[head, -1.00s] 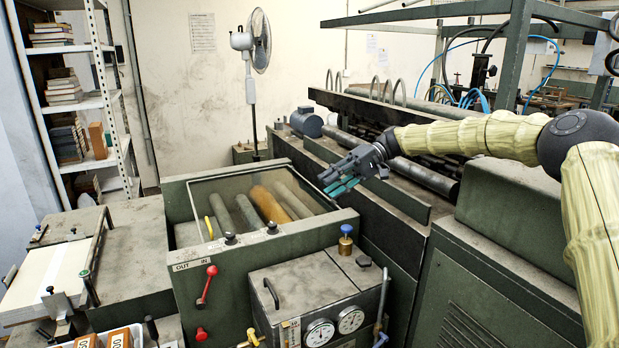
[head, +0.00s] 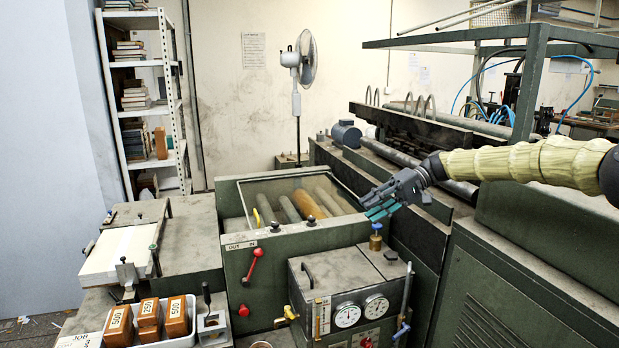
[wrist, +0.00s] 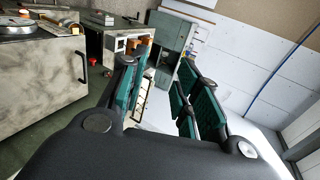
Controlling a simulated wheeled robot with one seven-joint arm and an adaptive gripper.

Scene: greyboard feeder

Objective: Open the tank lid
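A squat tank-like box (head: 345,308) with two pressure gauges stands at the front centre in the head view. Its flat top (head: 335,266) has a dark handle (head: 308,273) at the left and looks closed. I cannot tell for sure whether this top is the tank lid. A brass fitting with a blue knob (head: 376,236) stands at its back right. My gripper (head: 378,212), with teal finger pads, is above and behind that fitting, apart from the handle. The wrist view shows the fingers (wrist: 158,88) spread with nothing between them.
Behind the box is a green roller trough (head: 232,230) with rollers and a red lever (head: 252,266). A white tray (head: 178,341) of numbered wooden blocks is at the front left. The larger machine (head: 480,290) fills the right side. A fan (head: 300,75) stands behind.

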